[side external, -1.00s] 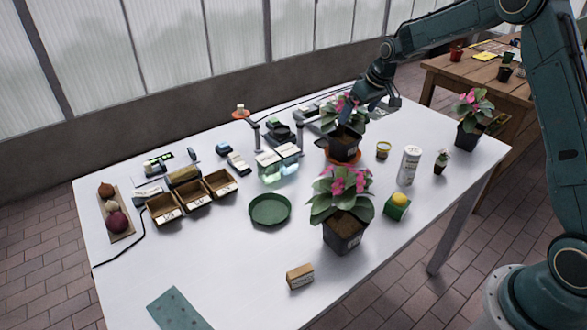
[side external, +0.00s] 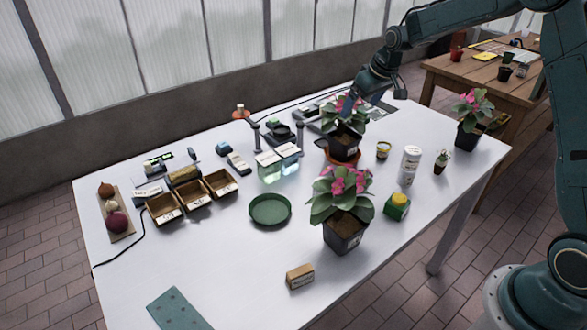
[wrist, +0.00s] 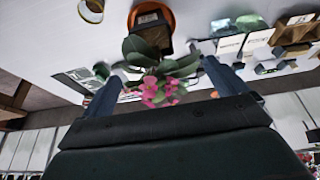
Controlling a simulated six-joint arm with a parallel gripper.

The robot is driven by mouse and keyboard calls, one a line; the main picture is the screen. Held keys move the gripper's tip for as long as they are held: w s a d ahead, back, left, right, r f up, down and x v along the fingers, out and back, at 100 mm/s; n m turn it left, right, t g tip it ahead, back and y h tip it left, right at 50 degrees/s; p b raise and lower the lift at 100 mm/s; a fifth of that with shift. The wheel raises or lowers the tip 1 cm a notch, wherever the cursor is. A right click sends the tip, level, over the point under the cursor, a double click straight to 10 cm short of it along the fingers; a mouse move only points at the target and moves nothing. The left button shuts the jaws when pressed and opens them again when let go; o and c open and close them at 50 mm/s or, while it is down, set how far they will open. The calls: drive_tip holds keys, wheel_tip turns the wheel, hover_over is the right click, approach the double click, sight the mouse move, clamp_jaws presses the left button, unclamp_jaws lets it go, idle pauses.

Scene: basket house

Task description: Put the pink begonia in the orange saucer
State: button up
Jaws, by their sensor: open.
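In the side view my gripper (side external: 362,102) is at the plant's far side, partly hidden by foliage.
A second pink begonia (side external: 343,215) stands in front, and a third (side external: 472,115) at the right. The table's front left is mostly clear.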

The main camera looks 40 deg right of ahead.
drive_tip(key=s+a+r, duration=0.5)
drive_tip(key=s+r, duration=0.2)
drive_tip(key=s, duration=0.1)
drive_tip(key=s+a+r, duration=0.4)
drive_tip(key=s+r, duration=0.2)
drive_tip(key=s, duration=0.3)
drive_tip(key=s+a, duration=0.2)
drive_tip(key=s, duration=0.8)
drive_tip(key=s+a+f+t, duration=0.1)
drive_tip(key=s+a, duration=0.1)
drive_tip(key=s, duration=0.8)
drive_tip(key=shift+a, duration=0.2)
